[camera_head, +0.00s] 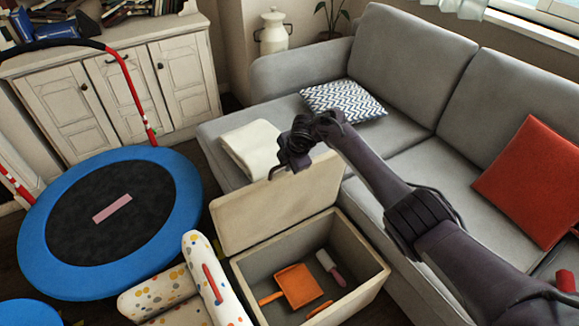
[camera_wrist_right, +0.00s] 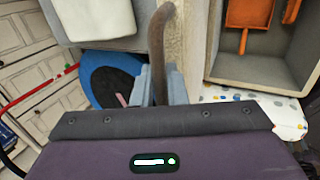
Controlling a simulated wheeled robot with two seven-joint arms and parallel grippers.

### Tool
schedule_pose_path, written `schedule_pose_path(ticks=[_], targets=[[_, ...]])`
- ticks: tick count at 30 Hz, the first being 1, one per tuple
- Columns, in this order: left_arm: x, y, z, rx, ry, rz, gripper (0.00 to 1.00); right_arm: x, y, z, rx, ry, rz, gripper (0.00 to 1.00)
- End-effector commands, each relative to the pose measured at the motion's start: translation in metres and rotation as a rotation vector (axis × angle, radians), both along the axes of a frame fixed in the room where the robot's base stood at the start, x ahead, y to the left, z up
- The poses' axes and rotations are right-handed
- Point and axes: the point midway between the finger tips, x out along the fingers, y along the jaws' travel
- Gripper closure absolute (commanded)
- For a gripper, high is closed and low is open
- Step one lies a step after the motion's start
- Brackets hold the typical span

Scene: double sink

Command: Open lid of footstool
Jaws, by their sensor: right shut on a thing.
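The footstool (camera_head: 375,285) is a beige open box, and its lid (camera_head: 280,205) stands raised and tilted along the box's far left side. Its hollow inside is visible in the head view. My right gripper (camera_head: 276,174) is at the lid's upper edge. In the right wrist view my right gripper (camera_wrist_right: 159,84) is shut on a curved brown handle (camera_wrist_right: 157,45) beside the lid, which shows as a narrow pale strip (camera_wrist_right: 186,45). The open box (camera_wrist_right: 262,68) lies to the right there. My left gripper is not in view.
Inside the box lie an orange dustpan (camera_head: 297,284) and a white-and-pink brush (camera_head: 329,266). A grey sofa (camera_head: 400,60) stands behind and right. A blue-rimmed trampoline (camera_head: 40,255) is at left; a dotted white chair (camera_head: 160,288) stands close beside the footstool.

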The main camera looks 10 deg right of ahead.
Motion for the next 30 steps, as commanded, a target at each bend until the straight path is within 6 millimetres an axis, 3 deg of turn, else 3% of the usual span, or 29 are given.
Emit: schedule_pose_path(ticks=[8,9,12,23,30], targets=[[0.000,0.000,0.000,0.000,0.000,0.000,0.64,0.000,0.000,0.000,0.001,0.000,0.000,1.00],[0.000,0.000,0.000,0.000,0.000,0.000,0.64,0.000,0.000,0.000,0.001,0.000,0.000,0.82],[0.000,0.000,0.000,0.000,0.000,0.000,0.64,0.000,0.000,0.000,0.001,0.000,0.000,0.71],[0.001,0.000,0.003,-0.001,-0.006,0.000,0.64,-0.002,-0.001,0.006,0.001,-0.001,0.001,0.71],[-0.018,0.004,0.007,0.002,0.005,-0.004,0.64,-0.016,-0.006,0.040,0.001,-0.002,0.002,0.71]])
